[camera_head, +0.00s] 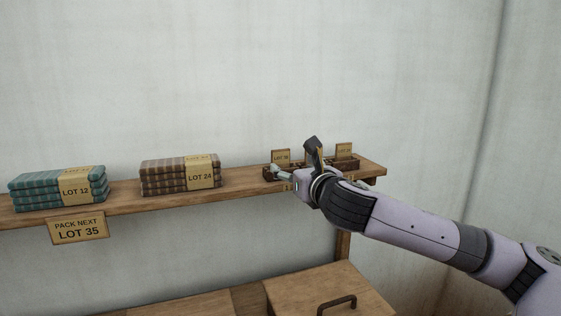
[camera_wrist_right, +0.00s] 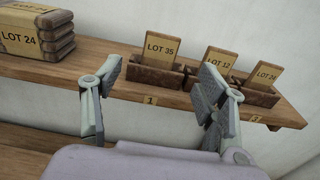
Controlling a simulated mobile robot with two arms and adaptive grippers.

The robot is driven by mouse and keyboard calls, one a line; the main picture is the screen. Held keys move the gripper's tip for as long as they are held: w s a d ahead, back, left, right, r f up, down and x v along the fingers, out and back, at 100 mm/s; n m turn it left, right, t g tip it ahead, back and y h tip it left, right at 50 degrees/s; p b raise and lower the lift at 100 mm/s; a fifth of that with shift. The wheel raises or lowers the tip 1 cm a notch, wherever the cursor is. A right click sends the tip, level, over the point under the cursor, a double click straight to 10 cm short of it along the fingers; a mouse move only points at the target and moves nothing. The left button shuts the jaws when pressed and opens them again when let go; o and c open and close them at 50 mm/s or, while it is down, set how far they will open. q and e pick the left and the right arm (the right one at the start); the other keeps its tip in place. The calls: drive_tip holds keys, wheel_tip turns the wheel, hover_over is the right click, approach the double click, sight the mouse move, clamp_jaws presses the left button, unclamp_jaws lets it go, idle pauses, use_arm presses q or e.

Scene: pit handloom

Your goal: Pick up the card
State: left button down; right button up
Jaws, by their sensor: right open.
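Three tan cards stand upright in dark wooden holders on the shelf. In the right wrist view they are the LOT 35 card (camera_wrist_right: 158,48) at left, the LOT 12 card (camera_wrist_right: 218,62) in the middle and a third card (camera_wrist_right: 264,75) at right with small print. In the head view the left card (camera_head: 280,155) and right card (camera_head: 344,149) show; my right gripper mostly hides the middle one. My right gripper (camera_head: 293,158) is open and empty in front of the holders. In the wrist view its fingers (camera_wrist_right: 161,75) stand either side of the LOT 35 card, apart from it. My left gripper is out of view.
A sign (camera_head: 79,229) on the shelf edge reads PACK NEXT LOT 35. Teal LOT 12 bundles (camera_head: 35,188) and brown LOT 24 bundles (camera_head: 163,178) lie on the shelf (camera_head: 240,185). A wooden chest (camera_head: 300,290) with a handle stands below. The wall is close behind.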

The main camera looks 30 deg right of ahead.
sight(281, 157)
drive_tip(key=x, duration=0.5)
drive_tip(key=shift+p, duration=0.35)
drive_tip(key=p+x, duration=0.1)
drive_tip(key=x, duration=0.3)
drive_tip(key=shift+w+d+r, duration=0.1)
drive_tip(key=shift+w, duration=0.2)
drive_tip(key=shift+w+d, duration=0.1)
drive_tip(key=shift+w, duration=0.25)
drive_tip(key=shift+s, duration=0.1)
drive_tip(key=shift+c, duration=0.6)
drive_tip(key=c, duration=0.9)
drive_tip(key=shift+o, duration=0.2)
